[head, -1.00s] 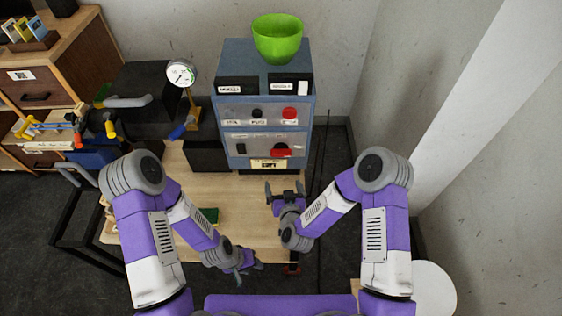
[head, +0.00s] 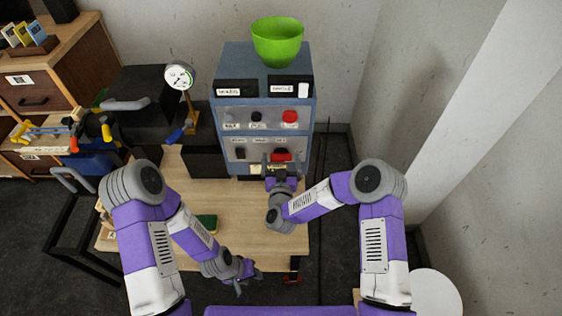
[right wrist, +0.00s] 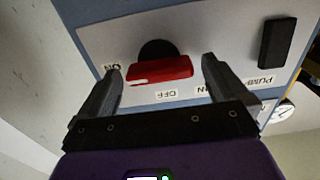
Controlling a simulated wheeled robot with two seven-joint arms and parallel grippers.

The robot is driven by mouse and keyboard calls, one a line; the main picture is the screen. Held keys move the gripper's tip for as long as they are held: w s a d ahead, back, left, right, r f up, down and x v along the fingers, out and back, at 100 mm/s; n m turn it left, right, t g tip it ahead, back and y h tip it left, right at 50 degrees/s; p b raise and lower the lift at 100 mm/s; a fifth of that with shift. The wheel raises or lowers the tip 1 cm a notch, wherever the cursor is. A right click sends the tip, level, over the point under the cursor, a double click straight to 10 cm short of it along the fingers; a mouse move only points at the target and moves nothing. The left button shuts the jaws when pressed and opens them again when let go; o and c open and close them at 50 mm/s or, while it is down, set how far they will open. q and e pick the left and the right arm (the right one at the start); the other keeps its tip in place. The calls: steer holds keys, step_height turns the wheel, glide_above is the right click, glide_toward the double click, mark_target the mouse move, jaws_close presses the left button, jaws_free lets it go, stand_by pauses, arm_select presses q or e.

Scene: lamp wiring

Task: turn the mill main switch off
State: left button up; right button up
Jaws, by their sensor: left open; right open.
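The mill's main switch is a red bar handle (right wrist: 160,71) on a black round base (right wrist: 157,49), on the grey panel of the blue cabinet (head: 222,130). In the right wrist view the bar lies nearly level, with a white mark at its left end, on the side of the ON label (right wrist: 111,70). The OFF label (right wrist: 166,95) is below the bar. My right gripper (right wrist: 161,68) is open, one finger on either side of the bar, with gaps showing. In the head view my right gripper (head: 280,164) is just before the red handle (head: 282,153).
A black pump switch (right wrist: 277,42) sits beside the main switch. A red button (head: 290,117) and a black knob (head: 256,116) are above. A green bowl (head: 277,40) tops the cabinet. A sponge (head: 207,222) lies on the wooden table (head: 170,190).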

steer(key=c, duration=1)
